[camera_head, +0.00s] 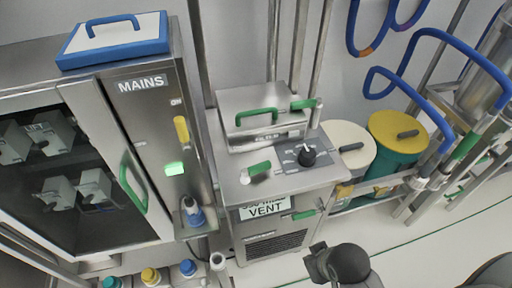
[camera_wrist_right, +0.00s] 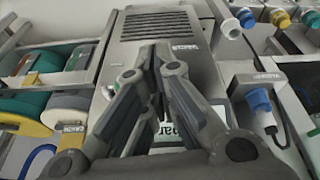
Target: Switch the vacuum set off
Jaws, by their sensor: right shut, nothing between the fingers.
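A steel unit with a "VENT" label (camera_head: 266,209) stands mid-picture in the head view; I cannot tell for sure that it is the vacuum set. Its top has a black rotary knob (camera_head: 306,157) with a light pointer, a green lever (camera_head: 259,168) and a raised box with green handles (camera_head: 257,116). In the right wrist view its grille (camera_wrist_right: 160,27) shows upside down, with the label partly hidden behind my fingers. My right gripper (camera_wrist_right: 154,62) is shut and empty in front of the unit. A dark part of my right arm shows at the bottom of the head view. My left gripper is not in view.
Round containers, white-topped (camera_head: 346,137) and yellow-topped (camera_head: 398,128), stand right, under blue hoses (camera_head: 412,84). Floor at lower right is open.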

